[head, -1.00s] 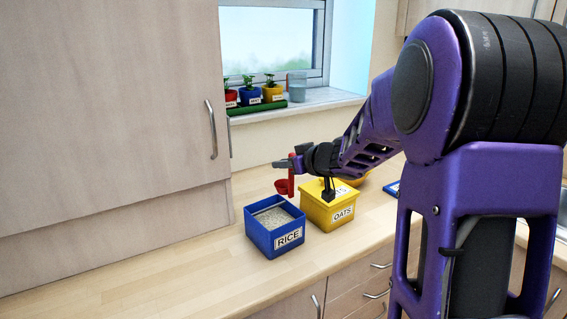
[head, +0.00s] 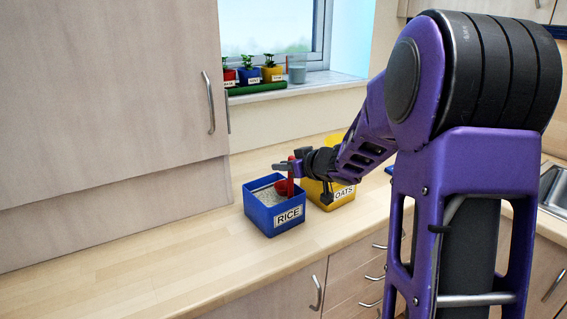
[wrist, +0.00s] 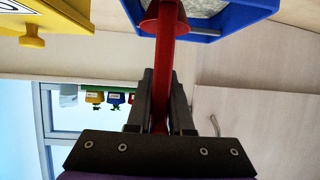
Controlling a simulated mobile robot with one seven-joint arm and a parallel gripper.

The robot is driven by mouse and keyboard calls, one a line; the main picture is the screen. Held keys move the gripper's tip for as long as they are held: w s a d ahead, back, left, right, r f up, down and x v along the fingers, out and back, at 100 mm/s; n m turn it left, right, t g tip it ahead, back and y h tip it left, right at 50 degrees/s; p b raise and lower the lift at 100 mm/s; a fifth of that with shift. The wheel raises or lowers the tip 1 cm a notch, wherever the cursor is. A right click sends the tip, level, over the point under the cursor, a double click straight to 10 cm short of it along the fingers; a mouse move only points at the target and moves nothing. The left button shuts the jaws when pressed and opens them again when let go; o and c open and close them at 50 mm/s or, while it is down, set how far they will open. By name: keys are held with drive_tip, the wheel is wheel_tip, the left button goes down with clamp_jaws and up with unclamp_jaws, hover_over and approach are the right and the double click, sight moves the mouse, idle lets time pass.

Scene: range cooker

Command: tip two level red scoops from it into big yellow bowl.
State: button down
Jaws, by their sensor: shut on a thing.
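My gripper (head: 287,166) is shut on the red scoop (head: 291,172), whose handle stands upright. The scoop's cup is at the right side of the open blue RICE box (head: 260,222), at about rim height; I cannot tell whether it touches the rice (head: 268,194). In the wrist view, my gripper (wrist: 160,85) clasps the scoop's handle (wrist: 167,50), with the cup beside the blue box's wall (wrist: 215,38). The inside of the cup is hidden. The big yellow bowl is not clearly visible; a yellow patch (head: 335,138) behind my arm cannot be identified.
The yellow OATS box (head: 343,195) stands right beside the RICE box, partly behind my gripper. Small potted plants (head: 250,75) and a glass (head: 297,71) stand on the windowsill. A tall cabinet (head: 110,90) is on the left. The counter (head: 150,245) in front and left is clear.

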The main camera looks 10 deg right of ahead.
sight(288, 182)
drive_tip(key=shift+f+b, duration=1.35)
drive_tip(key=shift+f, duration=1.05)
drive_tip(key=shift+s+a, duration=0.1)
drive_tip(key=shift+a, duration=0.05)
drive_tip(key=shift+s+a+b, duration=0.15)
drive_tip(key=shift+s+a, duration=0.1)
drive_tip(key=shift+a, duration=0.35)
drive_tip(key=shift+s+a+b, duration=0.15)
drive_tip(key=shift+s+a, duration=0.15)
drive_tip(key=shift+a, duration=0.3)
drive_tip(key=shift+s+a+b, duration=0.15)
drive_tip(key=shift+s+a, duration=0.1)
drive_tip(key=shift+a, duration=0.35)
drive_tip(key=shift+r, duration=0.15)
drive_tip(key=shift+w+d+r+p, duration=0.1)
drive_tip(key=shift+d+r+p, duration=0.15)
drive_tip(key=shift+r+p, duration=0.5)
drive_tip(key=shift+w+d+r+p, duration=0.15)
drive_tip(key=shift+r+p, duration=0.25)
drive_tip(key=shift+p, duration=0.55)
drive_tip(key=shift+p, duration=0.45)
